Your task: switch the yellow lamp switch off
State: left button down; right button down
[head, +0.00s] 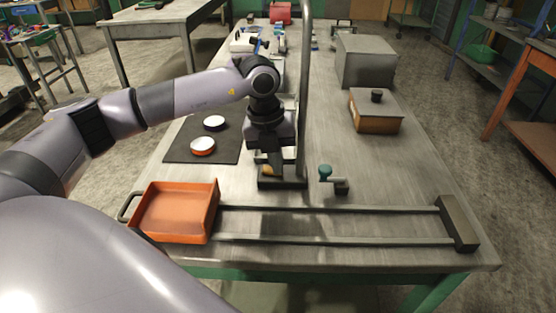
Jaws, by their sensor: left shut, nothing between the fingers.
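A grey column (304,85) stands on a dark base (284,183) in the middle of the workbench. A small yellow piece, seemingly the lamp switch (267,170), shows low at the base's left side. My left gripper (267,160) points down right over it and is shut with nothing between its fingers. The gripper hides part of the yellow piece, so I cannot tell whether they touch or which way the switch is set. My right gripper is not in view.
An orange tray (176,211) sits at the left end of two rails (330,209). A teal-knobbed part (325,172) stands right of the base. Two round pieces lie on a dark mat (178,146). Grey (366,62) and brown (375,118) boxes stand at the right.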

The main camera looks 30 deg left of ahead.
aim_at(271, 173)
pick_arm(q)
notch_tip(271, 173, up, 7)
jog(key=shift+s+a, duration=0.35)
jog(key=shift+a, duration=0.1)
jog(key=shift+s, duration=0.1)
